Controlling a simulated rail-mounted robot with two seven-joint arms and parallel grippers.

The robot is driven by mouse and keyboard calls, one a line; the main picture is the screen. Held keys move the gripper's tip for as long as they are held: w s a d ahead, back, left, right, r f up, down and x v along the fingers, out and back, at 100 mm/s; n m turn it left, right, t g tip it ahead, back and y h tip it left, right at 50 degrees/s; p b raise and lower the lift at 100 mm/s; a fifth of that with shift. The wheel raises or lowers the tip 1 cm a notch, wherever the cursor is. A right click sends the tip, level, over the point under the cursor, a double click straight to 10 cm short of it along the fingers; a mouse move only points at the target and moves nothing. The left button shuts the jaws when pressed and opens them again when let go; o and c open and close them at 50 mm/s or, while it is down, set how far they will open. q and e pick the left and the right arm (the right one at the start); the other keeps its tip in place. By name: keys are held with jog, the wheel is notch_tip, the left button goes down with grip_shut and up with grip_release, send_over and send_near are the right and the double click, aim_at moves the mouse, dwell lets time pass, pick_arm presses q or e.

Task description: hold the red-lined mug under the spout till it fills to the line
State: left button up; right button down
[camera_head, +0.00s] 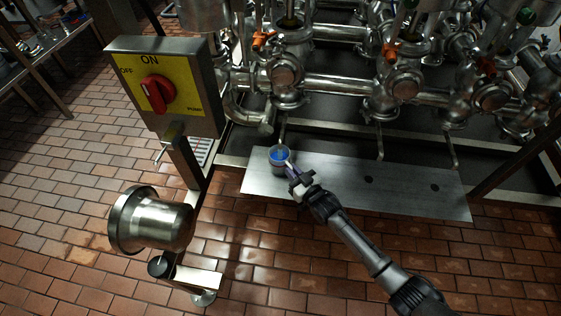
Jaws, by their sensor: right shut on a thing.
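A small mug (279,157) with blue inside its rim stands at the left end of the steel shelf, at or just above its surface; I cannot tell which. No red line can be made out at this size. A thin spout (283,130) comes down just above the mug's rim. My right gripper (292,175) reaches in from the lower right and is shut on the mug's near right side, partly hiding it. My left gripper is not in view.
The steel shelf (330,192) has dark holes and free room to the right. A yellow pump box with a red knob (158,93) stands at left. A steel pot-shaped part (150,220) is at lower left. Pipes and valves (340,85) crowd the back.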

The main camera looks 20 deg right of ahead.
dwell(0.3)
jog(key=shift+s+a+r+p, duration=0.1)
jog(key=shift+s+p, duration=0.05)
jog(key=shift+p, duration=0.15)
jog(key=s+a+p, duration=0.1)
jog(key=s+p, duration=0.1)
jog(key=s+a+p, duration=0.1)
jog(key=s+a, duration=0.1)
jog(key=s, duration=0.1)
jog(key=s+a+p, duration=0.1)
jog(key=s+p, duration=0.1)
jog(key=shift+s+a+p, duration=0.2)
jog(key=shift+a+p, duration=0.1)
jog(key=shift+a, duration=0.05)
